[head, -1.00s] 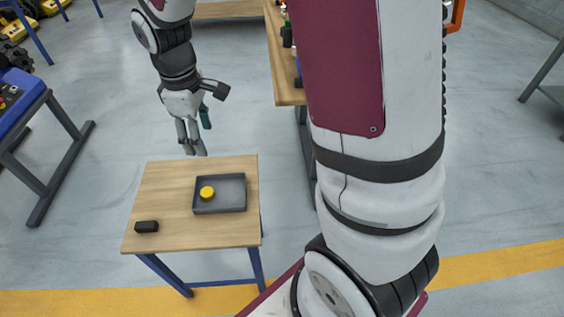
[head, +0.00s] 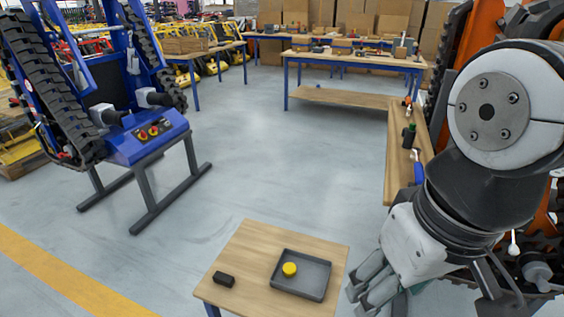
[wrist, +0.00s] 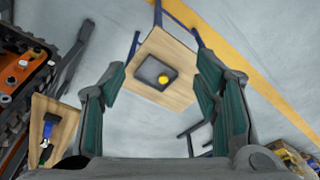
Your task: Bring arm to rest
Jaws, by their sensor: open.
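My gripper (head: 374,294) is at the lower right of the head view, beside the small wooden table and to the right of the tray. In the wrist view my gripper (wrist: 163,100) has its two green-padded fingers wide apart with nothing between them. The arm is folded at the right of the head view, and part of it is cut off by the picture edge.
A small wooden table (head: 250,250) bears a grey tray (head: 318,290) with a yellow round piece (head: 289,269) in it and a black block (head: 223,279). A long bench (head: 397,175) stands behind my gripper. A blue tracked carrier (head: 150,142) is at left. Mid-floor is clear.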

